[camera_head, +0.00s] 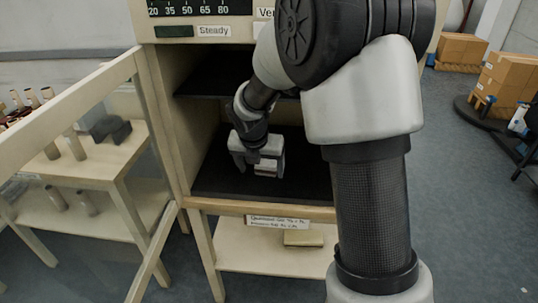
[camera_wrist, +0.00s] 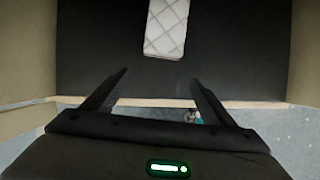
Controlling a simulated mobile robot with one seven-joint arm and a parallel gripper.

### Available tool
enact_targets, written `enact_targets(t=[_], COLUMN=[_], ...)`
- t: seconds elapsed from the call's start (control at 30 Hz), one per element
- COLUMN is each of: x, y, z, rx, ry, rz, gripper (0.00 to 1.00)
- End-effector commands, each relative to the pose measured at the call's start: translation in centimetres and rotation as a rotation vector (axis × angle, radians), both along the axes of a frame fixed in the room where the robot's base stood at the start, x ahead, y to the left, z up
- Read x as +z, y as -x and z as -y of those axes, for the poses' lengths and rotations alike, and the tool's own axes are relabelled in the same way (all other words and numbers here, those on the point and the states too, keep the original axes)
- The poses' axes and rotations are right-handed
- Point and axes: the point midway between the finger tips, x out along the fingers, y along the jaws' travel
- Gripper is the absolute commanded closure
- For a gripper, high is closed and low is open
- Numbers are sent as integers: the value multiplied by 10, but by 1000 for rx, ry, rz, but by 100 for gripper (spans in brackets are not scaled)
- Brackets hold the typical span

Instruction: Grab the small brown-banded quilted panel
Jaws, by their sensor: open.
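A pale quilted panel (camera_wrist: 166,25) with diamond stitching lies on a black shelf surface in the wrist view. Its top end is cut off by the picture edge, and I cannot make out a brown band on it. My gripper (camera_wrist: 159,77) is open, with its fingertips apart and short of the panel's lower end, which lines up roughly with the gap between them. In the head view my gripper (camera_head: 261,163) is inside the lower compartment of a wooden cabinet, over the black shelf (camera_head: 225,183). There the gripper largely hides the panel.
The cabinet's side wall (camera_head: 167,130) is close on the left, and a black upper shelf (camera_head: 215,80) lies above. A small yellowish block (camera_head: 303,238) lies on the lower board. A side rack (camera_head: 75,165) holds several items.

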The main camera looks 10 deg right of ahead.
Motion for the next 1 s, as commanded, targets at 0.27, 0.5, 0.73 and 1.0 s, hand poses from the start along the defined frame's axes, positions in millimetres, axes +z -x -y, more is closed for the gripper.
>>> enact_targets(t=[0.27,0.5,0.73,1.0], x=[0,-26,-46,-46], y=[-26,-42,-51,-51], z=[11,18,22,23], rx=[-1,0,-2,-2], ry=[0,0,-1,-1], rz=[0,-3,-1,0], gripper=[22,22,22,27])
